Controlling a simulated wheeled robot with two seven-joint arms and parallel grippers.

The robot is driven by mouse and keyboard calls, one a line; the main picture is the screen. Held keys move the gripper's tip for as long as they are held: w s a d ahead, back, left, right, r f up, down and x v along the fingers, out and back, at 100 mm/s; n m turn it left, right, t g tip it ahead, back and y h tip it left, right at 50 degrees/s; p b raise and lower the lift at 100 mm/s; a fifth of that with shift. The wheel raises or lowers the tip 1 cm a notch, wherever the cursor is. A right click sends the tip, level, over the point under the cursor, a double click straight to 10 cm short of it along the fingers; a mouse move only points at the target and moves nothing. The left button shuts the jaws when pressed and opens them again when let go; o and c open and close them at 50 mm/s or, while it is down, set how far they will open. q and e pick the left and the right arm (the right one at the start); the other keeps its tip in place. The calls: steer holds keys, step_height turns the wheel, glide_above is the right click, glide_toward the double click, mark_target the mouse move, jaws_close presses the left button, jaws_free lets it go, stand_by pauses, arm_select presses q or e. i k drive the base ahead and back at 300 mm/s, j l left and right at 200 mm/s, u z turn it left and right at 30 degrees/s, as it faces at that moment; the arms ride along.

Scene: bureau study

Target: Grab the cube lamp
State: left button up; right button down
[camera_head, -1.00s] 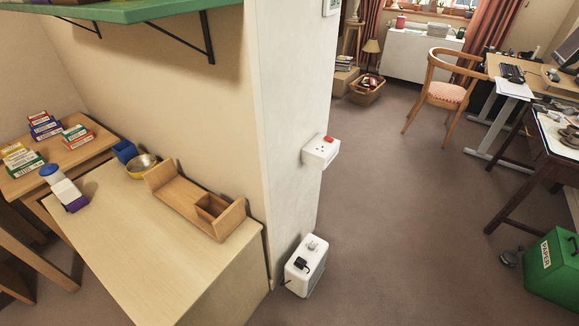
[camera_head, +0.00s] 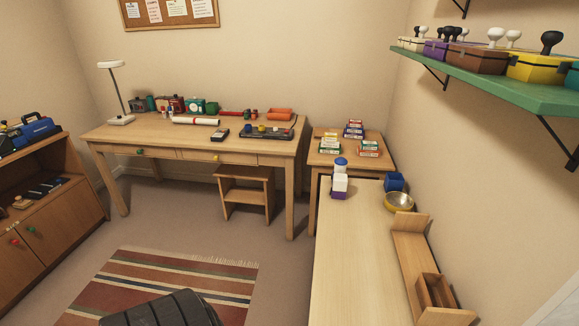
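No object is plainly a cube lamp. A small stack of white and purple blocks with a round blue top (camera_head: 339,181) stands at the far left corner of the pale worktop; I cannot tell if it is a lamp. A thin desk lamp (camera_head: 116,90) with a flat white head and a square base stands on the left end of the long wooden desk (camera_head: 150,141). Neither of my grippers is in view.
A green shelf (camera_head: 500,84) juts out above. Open floor lies left of the worktop.

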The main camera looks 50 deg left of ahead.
mark_target(340, 181)
steer(key=u, duration=1.2)
